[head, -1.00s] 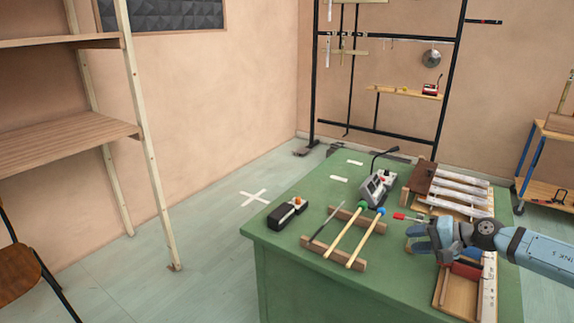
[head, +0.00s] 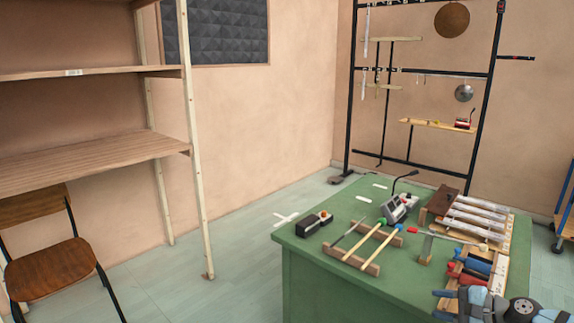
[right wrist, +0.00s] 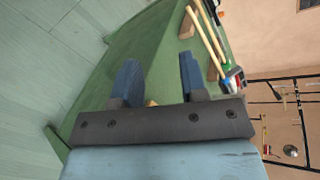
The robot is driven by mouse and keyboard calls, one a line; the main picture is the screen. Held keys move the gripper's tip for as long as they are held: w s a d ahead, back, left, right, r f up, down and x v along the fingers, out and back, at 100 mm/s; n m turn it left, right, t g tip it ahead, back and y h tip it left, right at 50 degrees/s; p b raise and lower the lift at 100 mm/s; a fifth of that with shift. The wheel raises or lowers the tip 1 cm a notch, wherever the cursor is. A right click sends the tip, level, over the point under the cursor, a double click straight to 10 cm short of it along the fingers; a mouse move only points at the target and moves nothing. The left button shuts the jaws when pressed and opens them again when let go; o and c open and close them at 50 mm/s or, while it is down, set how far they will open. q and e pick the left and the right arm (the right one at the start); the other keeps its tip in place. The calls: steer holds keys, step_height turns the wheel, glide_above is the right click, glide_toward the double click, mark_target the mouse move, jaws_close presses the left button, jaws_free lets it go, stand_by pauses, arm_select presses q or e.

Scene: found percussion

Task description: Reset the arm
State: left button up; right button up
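My right gripper (head: 442,304) is at the bottom right of the head view, over the near right side of the green table (head: 320,262). In the right wrist view its two blue fingers (right wrist: 158,78) stand apart with nothing held between them. A small tan bit shows low between them, and I cannot tell what it is. My left gripper is in neither view.
Two mallets (head: 362,244) lie across a wooden rest on the table. A black box (head: 310,227), a grey device (head: 397,208) and silver bars (head: 475,218) are also there. Shelves (head: 90,165) and a chair (head: 50,265) stand left; open floor lies between.

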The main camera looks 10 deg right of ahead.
steer(key=s+a+f+m+t+h, duration=0.15)
steer(key=s+a+f+m, duration=0.25)
steer(key=a+m, duration=0.6)
steer(key=s+a+f+m+t, duration=0.3)
steer(key=s+a+f+m, duration=0.15)
steer(key=m, duration=0.95)
steer(key=s+a+f+m+g+h, duration=0.2)
steer(key=s+a+m, duration=0.45)
steer(key=m, duration=0.85)
steer(key=s+a+f+m+g+h, duration=0.1)
steer(key=s+a+f+m+h, duration=0.35)
steer(key=m, duration=1.05)
arm_select(q)
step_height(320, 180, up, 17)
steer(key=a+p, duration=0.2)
steer(key=p, duration=2.4)
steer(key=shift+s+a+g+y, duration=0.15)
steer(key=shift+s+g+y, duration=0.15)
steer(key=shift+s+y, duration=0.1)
arm_select(e)
steer(key=s+d+r, duration=0.1)
steer(key=s+r, duration=0.1)
steer(key=r, duration=0.7)
steer(key=s+r+y, duration=0.1)
steer(key=s+r, duration=0.1)
steer(key=r, duration=0.7)
steer(key=shift+d+r+g+y, duration=0.3)
steer(key=shift+d+r+g, duration=0.05)
steer(key=shift+r, duration=0.05)
